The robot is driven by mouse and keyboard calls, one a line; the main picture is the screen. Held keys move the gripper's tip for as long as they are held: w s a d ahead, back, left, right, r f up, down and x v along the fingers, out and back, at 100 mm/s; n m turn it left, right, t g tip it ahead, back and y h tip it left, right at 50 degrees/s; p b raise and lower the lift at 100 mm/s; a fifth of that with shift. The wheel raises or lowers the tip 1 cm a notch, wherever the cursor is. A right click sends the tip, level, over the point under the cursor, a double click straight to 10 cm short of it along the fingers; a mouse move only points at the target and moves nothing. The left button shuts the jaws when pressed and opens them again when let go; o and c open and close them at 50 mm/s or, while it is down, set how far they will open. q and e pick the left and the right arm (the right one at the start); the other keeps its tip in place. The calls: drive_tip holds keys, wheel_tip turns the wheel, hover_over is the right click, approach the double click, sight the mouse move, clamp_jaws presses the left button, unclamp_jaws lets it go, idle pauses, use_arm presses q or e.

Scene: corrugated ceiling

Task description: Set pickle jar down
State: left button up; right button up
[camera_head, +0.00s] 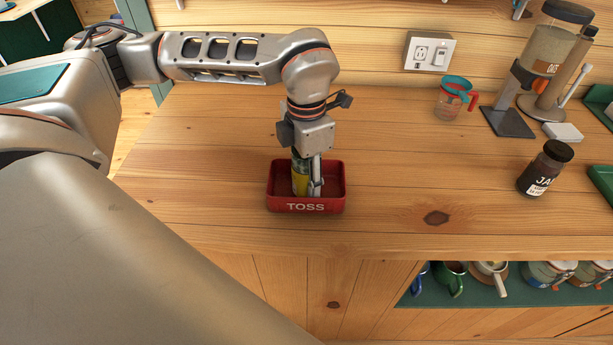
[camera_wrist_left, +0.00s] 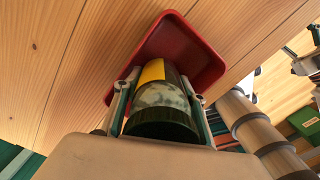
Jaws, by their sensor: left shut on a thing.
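The pickle jar (camera_wrist_left: 162,98) has a dark green lid and a yellow label. In the head view the jar (camera_head: 299,178) stands roughly upright inside the red tray marked TOSS (camera_head: 306,207). My left gripper (camera_head: 306,186) points down into the tray and is shut on the jar. In the left wrist view the fingers (camera_wrist_left: 160,104) lie on either side of the jar, with the red tray (camera_wrist_left: 202,52) beyond it. The jar's base is hidden, so I cannot tell whether it touches the tray floor. My right gripper is not in view.
On the wooden counter (camera_head: 220,150), a dark jar (camera_head: 545,168), a measuring cup (camera_head: 453,98) and a dispenser (camera_head: 540,60) stand to the right. Mugs (camera_head: 453,278) and jars sit on a shelf below. The counter around the tray is clear.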

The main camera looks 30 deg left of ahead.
use_arm(q)
drive_tip(key=o, duration=1.2)
drive_tip(key=shift+f, duration=0.1)
drive_tip(key=shift+r, duration=0.2)
wheel_tip(320, 180, up, 12)
